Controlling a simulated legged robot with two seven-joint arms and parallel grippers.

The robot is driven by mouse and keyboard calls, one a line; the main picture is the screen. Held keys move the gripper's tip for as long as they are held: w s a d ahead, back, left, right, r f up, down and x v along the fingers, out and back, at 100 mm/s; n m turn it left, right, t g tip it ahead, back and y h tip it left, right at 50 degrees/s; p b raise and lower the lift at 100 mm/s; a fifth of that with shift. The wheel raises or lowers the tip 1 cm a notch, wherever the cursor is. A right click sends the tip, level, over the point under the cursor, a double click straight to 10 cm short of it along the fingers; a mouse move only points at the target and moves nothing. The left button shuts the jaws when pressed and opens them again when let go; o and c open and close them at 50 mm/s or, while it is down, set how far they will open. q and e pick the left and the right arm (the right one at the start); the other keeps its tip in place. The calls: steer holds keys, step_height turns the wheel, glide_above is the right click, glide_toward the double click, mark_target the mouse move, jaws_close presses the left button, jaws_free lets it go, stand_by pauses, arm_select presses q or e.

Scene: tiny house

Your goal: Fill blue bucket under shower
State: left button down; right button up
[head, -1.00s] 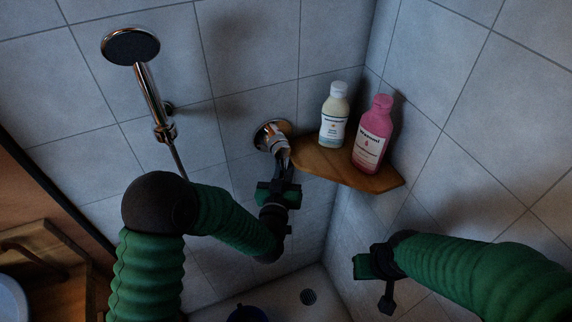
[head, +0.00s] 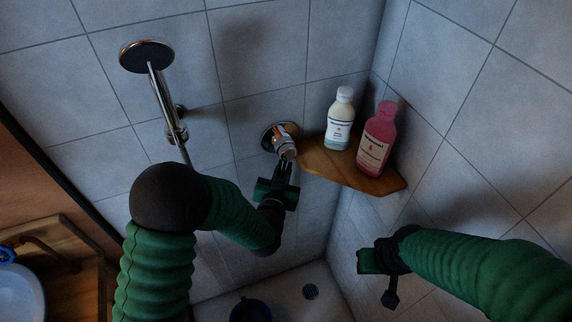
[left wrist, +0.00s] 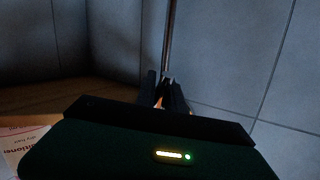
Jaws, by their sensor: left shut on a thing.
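The blue bucket (head: 250,311) stands on the shower floor at the bottom edge of the head view, partly cut off. The shower head (head: 146,55) hangs in its holder on the tiled wall; no water shows coming from it. The chrome shower valve (head: 283,140) is on the wall left of the corner shelf. My left gripper (head: 286,166) is shut on the valve's handle; the fingers (left wrist: 168,92) also show closed together in the left wrist view, where the handle is mostly hidden. My right gripper (head: 385,276) is near the right wall, apart from everything; its fingers are too dark to judge.
A wooden corner shelf (head: 325,169) holds a white bottle (head: 339,120) and a pink bottle (head: 376,140), close to my left gripper. A white basin (head: 18,295) on a wooden counter is at the lower left.

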arm_select(q)
steer(key=c, duration=1.4)
jaws_free()
steer(key=shift+c, duration=0.2)
steer(key=shift+s, duration=0.3)
steer(key=p+v, duration=1)
steer(key=v, duration=0.6)
steer(key=shift+r, duration=0.1)
